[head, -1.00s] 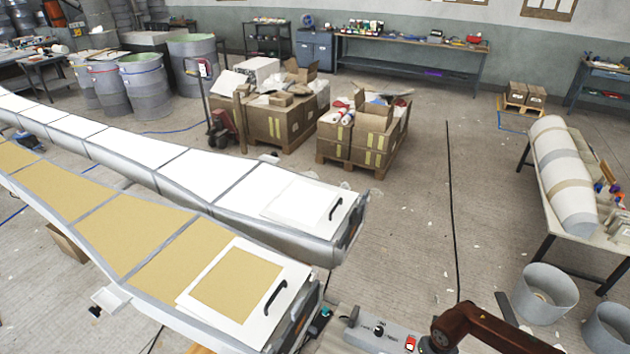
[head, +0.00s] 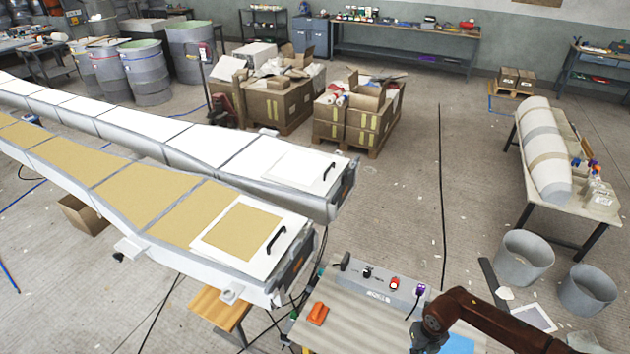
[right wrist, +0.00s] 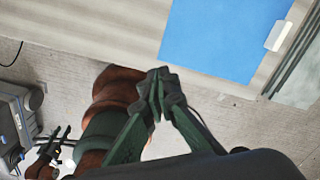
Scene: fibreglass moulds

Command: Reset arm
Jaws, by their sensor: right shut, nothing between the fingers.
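My right arm, brown with a grey joint, shows at the bottom right of the head view over the near worktable (head: 335,325); its gripper is out of that picture. In the right wrist view my right gripper (right wrist: 160,76) is shut, its dark green fingertips together with nothing between them. It appears in front of the table edge and a blue sheet (right wrist: 225,38). My left arm is not in the head view. A small dark pronged shape at the lower left of the right wrist view may be my left gripper (right wrist: 50,146); its state is unclear.
A grey control box (head: 382,290) and an orange tool (head: 318,313) are on the worktable. Two long moulds (head: 170,240) (head: 215,150) lie to the left. Grey buckets (head: 523,258) (head: 588,290) stand right. Floor in the middle is open, with a black cable across it.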

